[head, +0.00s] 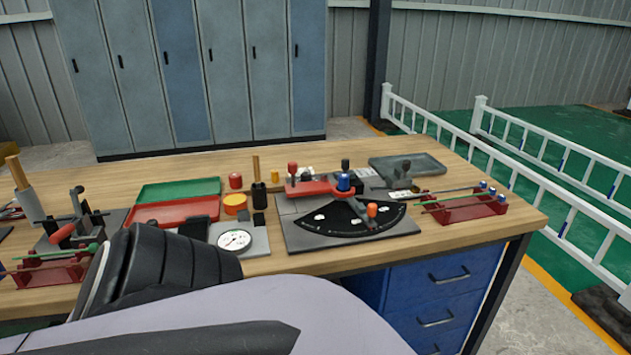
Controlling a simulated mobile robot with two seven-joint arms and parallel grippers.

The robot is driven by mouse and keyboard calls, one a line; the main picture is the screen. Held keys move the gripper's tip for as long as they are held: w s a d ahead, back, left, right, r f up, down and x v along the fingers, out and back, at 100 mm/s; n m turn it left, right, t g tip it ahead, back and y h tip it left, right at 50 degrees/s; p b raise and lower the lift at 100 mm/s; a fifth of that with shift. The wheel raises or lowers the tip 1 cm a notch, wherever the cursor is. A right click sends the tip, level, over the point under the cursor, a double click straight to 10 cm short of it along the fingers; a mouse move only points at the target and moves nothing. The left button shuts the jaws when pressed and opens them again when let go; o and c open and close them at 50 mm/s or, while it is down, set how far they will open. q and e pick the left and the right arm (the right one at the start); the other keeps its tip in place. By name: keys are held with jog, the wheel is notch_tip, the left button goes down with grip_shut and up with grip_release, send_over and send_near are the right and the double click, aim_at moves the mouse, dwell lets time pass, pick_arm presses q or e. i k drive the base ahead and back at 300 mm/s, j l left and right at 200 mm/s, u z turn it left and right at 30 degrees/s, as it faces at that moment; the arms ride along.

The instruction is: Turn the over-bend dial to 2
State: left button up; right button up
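A round white dial (235,240) with small marks and a dark pointer lies near the bench's front edge, on a light grey base. I take it to be the over-bend dial; its figures are too small to read. My pale arm (250,315) with its black ridged part (160,268) crosses the foreground and ends just left of the dial. Dark blocks stand beside the dial; I cannot tell whether any belong to me. I see no gripper fingertips clearly.
The bender (335,215), with a black fan scale and red arm, stands right of the dial. Red (172,213) and green (178,190) trays lie behind it. Red racks (465,208) stand at the right and left. The wooden bench (490,235) is clear at its right front.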

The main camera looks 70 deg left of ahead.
aim_at(305, 176)
jog(key=u, duration=1.95)
jog(key=i+l+z, duration=0.1)
jog(key=l, duration=0.15)
jog(key=i+l+z, duration=0.1)
jog(key=l, duration=0.15)
